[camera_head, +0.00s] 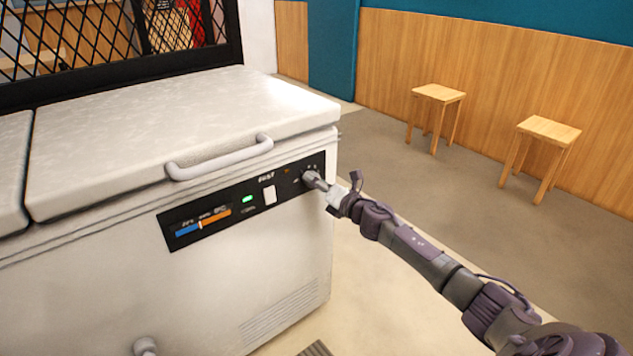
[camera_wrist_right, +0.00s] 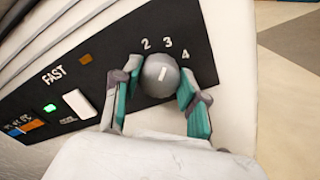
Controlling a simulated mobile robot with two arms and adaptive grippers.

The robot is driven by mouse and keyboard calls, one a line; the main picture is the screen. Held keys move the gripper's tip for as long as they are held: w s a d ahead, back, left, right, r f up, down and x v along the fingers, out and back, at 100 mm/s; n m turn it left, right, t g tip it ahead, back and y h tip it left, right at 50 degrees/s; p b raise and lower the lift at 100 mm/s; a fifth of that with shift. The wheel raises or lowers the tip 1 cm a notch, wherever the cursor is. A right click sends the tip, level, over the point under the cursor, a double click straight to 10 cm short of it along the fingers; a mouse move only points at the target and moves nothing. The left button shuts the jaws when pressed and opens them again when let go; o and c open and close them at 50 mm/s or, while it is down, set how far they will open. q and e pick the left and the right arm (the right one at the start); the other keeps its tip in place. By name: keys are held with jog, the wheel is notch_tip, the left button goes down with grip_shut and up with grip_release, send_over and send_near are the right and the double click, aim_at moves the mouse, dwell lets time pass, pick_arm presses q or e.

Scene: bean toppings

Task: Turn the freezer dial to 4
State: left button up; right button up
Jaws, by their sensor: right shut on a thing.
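The freezer dial is a round grey knob (camera_wrist_right: 160,75) on the black control panel, with a short white mark on its face. The numbers 2, 3 and 4 stand above and to its right in the right wrist view. The mark tilts slightly right of straight up in that view, roughly toward the 3. My right gripper (camera_wrist_right: 159,82) is shut on the dial, with one finger on each side of it. My left gripper is not in view.
The white chest freezer (camera_head: 200,300) has a closed lid (camera_head: 180,120) with a grey handle (camera_head: 220,159) just above the panel. A white switch (camera_head: 270,195) and a lit green light (camera_head: 247,199) sit left of the dial. Two wooden stools (camera_head: 438,93) stand on open floor behind.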

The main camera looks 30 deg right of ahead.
pick_arm(q)
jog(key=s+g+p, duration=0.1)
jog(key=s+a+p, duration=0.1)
jog(key=p, duration=0.1)
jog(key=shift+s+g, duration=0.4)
pick_arm(e)
jog(key=m, duration=0.7)
jog(key=shift+f+m, duration=0.1)
jog(key=shift+m, duration=0.3)
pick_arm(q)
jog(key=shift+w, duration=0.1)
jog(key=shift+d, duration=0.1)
pick_arm(e)
jog(key=o, duration=1.1)
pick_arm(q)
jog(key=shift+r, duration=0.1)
pick_arm(e)
jog(key=shift+o, duration=0.2)
jog(key=s+d, duration=0.1)
jog(key=s, duration=1.1)
jog(key=shift+d+f, duration=0.2)
